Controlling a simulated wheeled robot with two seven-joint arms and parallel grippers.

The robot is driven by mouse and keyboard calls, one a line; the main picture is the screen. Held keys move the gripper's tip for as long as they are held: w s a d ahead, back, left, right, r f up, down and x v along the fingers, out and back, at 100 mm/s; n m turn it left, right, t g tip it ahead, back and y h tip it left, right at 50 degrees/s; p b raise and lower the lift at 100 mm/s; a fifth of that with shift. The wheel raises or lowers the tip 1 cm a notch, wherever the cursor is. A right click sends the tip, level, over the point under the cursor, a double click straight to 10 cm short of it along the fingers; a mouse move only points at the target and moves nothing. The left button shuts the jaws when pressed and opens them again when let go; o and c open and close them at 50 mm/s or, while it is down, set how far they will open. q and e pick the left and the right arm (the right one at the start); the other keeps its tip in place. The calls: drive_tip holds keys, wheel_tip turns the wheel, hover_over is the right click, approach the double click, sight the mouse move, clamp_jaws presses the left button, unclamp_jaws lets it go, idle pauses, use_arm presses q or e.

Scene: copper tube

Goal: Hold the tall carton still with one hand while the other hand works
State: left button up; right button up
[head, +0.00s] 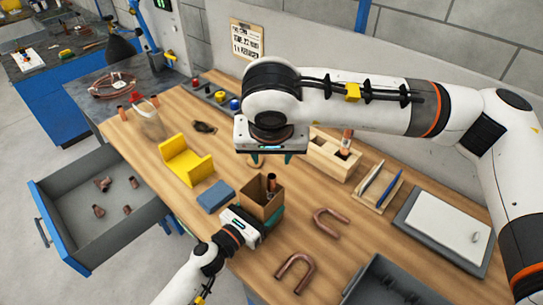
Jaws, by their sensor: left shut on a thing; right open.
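The tall carton (257,210) is an open-topped brown cardboard box standing on the wooden workbench. A dark copper piece (271,182) sticks up out of its opening. My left gripper (264,220) comes from below and is shut on the carton near its front and right side. Its fingers are partly hidden by its own body and the box. My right gripper (271,158) is open and points down just behind and above the carton. A small copper ring-like piece shows partly below it, and I cannot tell whether it touches the fingers.
A yellow V-shaped block (187,158) and a blue block (215,196) lie left of the carton. Two copper U-bends (294,271) lie to its right. An open drawer (75,178) juts out left.

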use_arm(q)
drive_tip(key=o, duration=1.1)
drive_tip(key=v, duration=1.1)
drive_tip(key=shift+s+a, duration=0.35)
drive_tip(key=shift+a, duration=0.05)
